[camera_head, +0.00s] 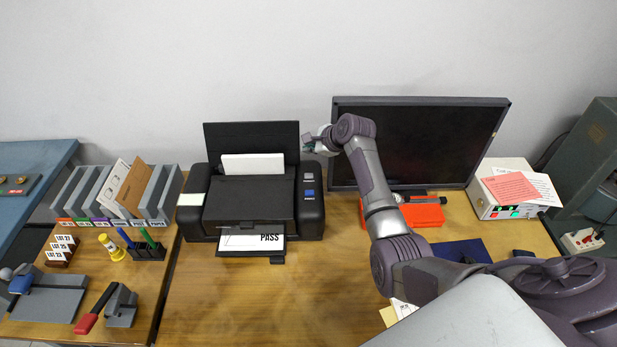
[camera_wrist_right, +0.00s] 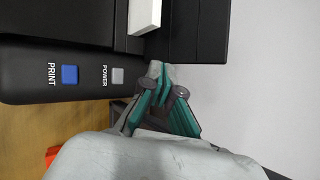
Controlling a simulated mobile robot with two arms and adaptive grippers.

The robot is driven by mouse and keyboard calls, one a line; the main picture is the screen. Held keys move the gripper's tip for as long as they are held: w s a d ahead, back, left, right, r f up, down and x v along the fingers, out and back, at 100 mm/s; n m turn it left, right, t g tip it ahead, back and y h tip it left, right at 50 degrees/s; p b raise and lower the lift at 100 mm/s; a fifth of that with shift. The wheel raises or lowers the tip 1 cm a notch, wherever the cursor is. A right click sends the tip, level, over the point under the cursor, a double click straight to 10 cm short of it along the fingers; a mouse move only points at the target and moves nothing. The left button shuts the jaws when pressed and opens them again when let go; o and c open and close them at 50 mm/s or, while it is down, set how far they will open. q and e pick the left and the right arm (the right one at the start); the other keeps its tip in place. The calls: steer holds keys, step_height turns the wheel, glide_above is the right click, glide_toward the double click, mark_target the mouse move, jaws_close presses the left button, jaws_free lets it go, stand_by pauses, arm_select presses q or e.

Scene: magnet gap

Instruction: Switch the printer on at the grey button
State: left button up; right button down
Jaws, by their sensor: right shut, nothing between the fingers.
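The black printer (camera_head: 249,205) stands on the wooden table against the wall. Its grey button (camera_head: 308,177), labelled POWER, is on the right side panel, behind the blue PRINT button (camera_head: 309,192). In the right wrist view the grey button (camera_wrist_right: 117,76) and the blue button (camera_wrist_right: 69,74) show clearly. My right gripper (camera_head: 307,144) is shut and empty near the printer's back right corner. In the right wrist view its fingertips (camera_wrist_right: 158,70) are beside the grey button and apart from it in the picture; their height above the panel is hard to judge. My left gripper is not in view.
A dark monitor (camera_head: 430,142) stands right of the printer, behind my right arm. A printed PASS sheet (camera_head: 240,242) lies in the output tray. White paper (camera_head: 253,166) stands in the rear feed. An orange-red box (camera_head: 425,215) lies before the monitor. The table in front is mostly clear.

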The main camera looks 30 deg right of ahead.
steer(key=b, duration=0.7)
glide_above(310, 176)
step_height(310, 176, down, 6)
steer(key=shift+f, duration=0.85)
steer(key=shift+f, duration=0.2)
steer(key=shift+f, duration=0.25)
steer(key=shift+f, duration=0.45)
stand_by(0.9)
steer(key=shift+p, duration=0.3)
steer(key=shift+r+p, duration=0.9)
steer(key=shift+p, duration=0.2)
